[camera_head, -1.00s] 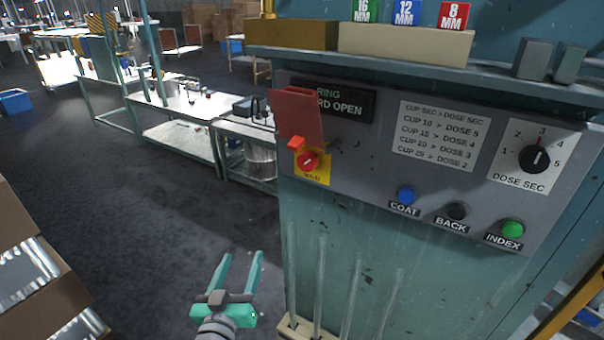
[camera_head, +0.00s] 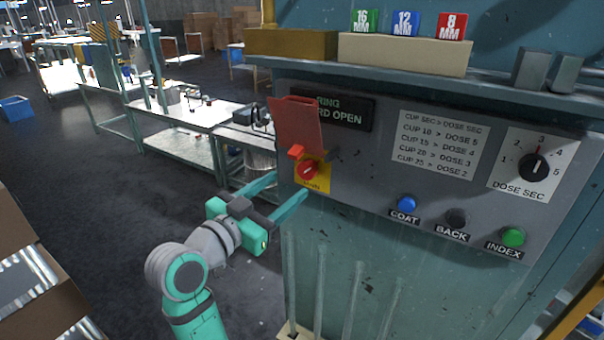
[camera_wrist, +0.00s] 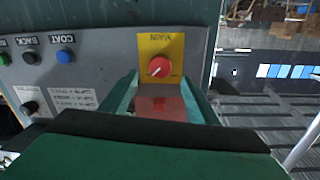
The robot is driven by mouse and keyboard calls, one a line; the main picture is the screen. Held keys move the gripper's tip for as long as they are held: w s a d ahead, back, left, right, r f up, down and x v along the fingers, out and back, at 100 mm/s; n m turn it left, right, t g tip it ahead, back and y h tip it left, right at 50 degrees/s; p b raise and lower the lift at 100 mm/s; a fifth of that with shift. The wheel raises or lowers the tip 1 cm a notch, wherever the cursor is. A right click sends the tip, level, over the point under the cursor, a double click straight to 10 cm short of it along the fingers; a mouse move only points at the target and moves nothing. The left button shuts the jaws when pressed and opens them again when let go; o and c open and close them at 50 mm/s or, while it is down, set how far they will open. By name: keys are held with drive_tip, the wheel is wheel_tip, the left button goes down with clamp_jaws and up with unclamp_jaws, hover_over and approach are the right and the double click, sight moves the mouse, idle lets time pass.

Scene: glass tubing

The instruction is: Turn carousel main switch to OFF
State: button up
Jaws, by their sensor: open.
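The main switch is a red round knob (camera_head: 308,168) on a yellow plate (camera_head: 323,184) at the left edge of the grey control panel. A red flap (camera_head: 297,122) stands raised above it. In the wrist view the red knob (camera_wrist: 159,67) and yellow plate (camera_wrist: 176,46) lie just beyond my fingers, and the red flap (camera_wrist: 161,105) shows between them. My gripper (camera_head: 289,192) is open and empty, its two teal fingers pointing at the panel just below and left of the knob. I cannot tell whether the fingertips touch the panel.
To the right on the panel are the blue COAT button (camera_head: 407,203), black BACK button (camera_head: 456,217), green INDEX button (camera_head: 513,237) and DOSE SEC dial (camera_head: 534,167). Glass rods (camera_head: 354,290) stand upright below the panel. Benches (camera_head: 180,130) are behind at left.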

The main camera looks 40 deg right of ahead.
sight(304, 172)
drive_tip(key=x, duration=0.6)
drive_tip(key=shift+w+d, duration=0.25)
drive_tip(key=shift+d, duration=0.05)
drive_tip(key=shift+w+d, duration=0.2)
drive_tip(key=shift+d, duration=0.3)
drive_tip(key=shift+s+d, duration=0.15)
drive_tip(key=shift+d, duration=0.05)
drive_tip(key=c, duration=1)
